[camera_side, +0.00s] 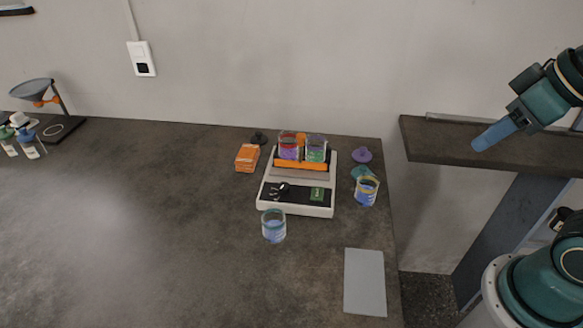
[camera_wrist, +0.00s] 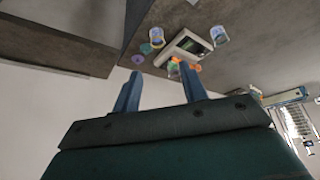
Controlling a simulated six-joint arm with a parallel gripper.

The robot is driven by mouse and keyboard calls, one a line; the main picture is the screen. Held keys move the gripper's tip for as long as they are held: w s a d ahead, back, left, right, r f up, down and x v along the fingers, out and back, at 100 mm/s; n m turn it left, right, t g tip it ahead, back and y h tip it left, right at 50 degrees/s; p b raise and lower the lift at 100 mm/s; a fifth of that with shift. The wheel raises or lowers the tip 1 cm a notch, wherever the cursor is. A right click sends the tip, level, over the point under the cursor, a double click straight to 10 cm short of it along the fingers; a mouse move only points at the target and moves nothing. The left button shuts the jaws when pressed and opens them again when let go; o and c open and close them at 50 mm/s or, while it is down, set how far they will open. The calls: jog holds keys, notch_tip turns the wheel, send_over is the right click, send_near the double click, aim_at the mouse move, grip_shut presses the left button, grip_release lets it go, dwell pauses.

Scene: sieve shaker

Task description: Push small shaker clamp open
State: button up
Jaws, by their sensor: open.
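The small shaker (camera_side: 268,197) is a white box with a dark front panel on the table; it also shows in the wrist view (camera_wrist: 168,52). Its orange clamp (camera_side: 301,165) lies across the back part, in front of two glass containers, one with red and purple contents (camera_side: 289,150), one with green and purple (camera_side: 316,152). Whether the clamp is open or shut is too small to tell. My gripper (camera_side: 482,141) is far to the right of the shaker, raised near the side shelf. In the wrist view its two blue fingers (camera_wrist: 161,74) are apart with nothing between them.
A glass with blue contents (camera_side: 273,230) stands before the shaker, another (camera_side: 367,193) to its right. Purple (camera_side: 362,155) and teal lids lie nearby. An orange stack (camera_side: 247,158) is at left, a grey mat (camera_side: 364,282) at front right. A dark shelf (camera_side: 450,147) stands beyond the table's right edge.

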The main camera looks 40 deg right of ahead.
jog(key=w+r+n+g, duration=0.1)
jog(key=w+r+n, duration=0.35)
jog(key=w, duration=0.45)
jog(key=n+g, duration=0.5)
jog(key=n, duration=0.8)
send_over(301, 135)
notch_tip(301, 135, down, 7)
jog(key=shift+f, duration=0.2)
jog(key=shift+f, duration=0.15)
notch_tip(301, 135, down, 14)
jog(key=shift+r, duration=0.25)
grip_shut()
